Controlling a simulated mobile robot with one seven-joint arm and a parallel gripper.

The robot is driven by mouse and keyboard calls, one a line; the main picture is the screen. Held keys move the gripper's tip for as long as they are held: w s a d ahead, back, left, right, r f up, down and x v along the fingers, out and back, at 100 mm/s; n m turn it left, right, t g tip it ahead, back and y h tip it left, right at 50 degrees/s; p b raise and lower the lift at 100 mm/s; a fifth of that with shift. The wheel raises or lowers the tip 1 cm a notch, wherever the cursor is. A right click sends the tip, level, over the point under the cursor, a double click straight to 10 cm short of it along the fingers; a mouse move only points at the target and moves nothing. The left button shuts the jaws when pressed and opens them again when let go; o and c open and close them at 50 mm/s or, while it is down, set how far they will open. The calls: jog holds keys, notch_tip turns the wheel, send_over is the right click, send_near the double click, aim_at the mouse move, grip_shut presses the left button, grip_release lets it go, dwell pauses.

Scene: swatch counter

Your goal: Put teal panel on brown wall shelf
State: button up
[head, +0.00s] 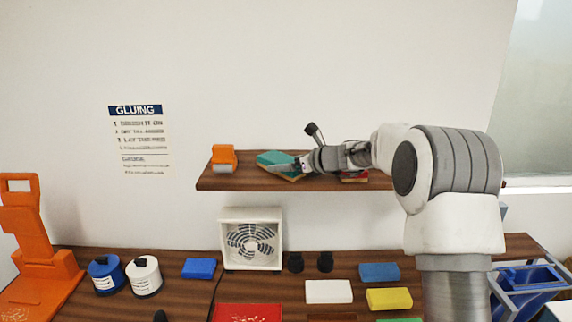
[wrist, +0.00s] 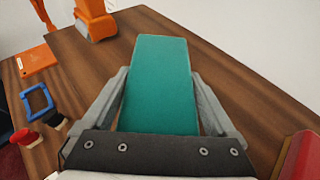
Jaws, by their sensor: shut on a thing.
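The teal panel (head: 275,158) is at the brown wall shelf (head: 240,184), left of its middle, in the head view. It lies at or just above the shelf top; I cannot tell whether it touches. My gripper (head: 294,165) reaches in from the right and is shut on it. In the wrist view the teal panel (wrist: 158,85) lies between the two grey fingers of my gripper (wrist: 160,78), its far end sticking out past them. Brown wood of the shelf (wrist: 240,100) shows around it.
An orange and grey object (head: 223,157) stands on the shelf left of the panel. A red block (head: 355,179) lies on it under my arm. The counter below holds a white fan box (head: 251,238), a white block (head: 328,291), a yellow block (head: 389,298) and blue blocks (head: 379,272).

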jog(key=shift+f, duration=0.15)
jog(key=o, duration=1.1)
jog(key=shift+o, duration=0.2)
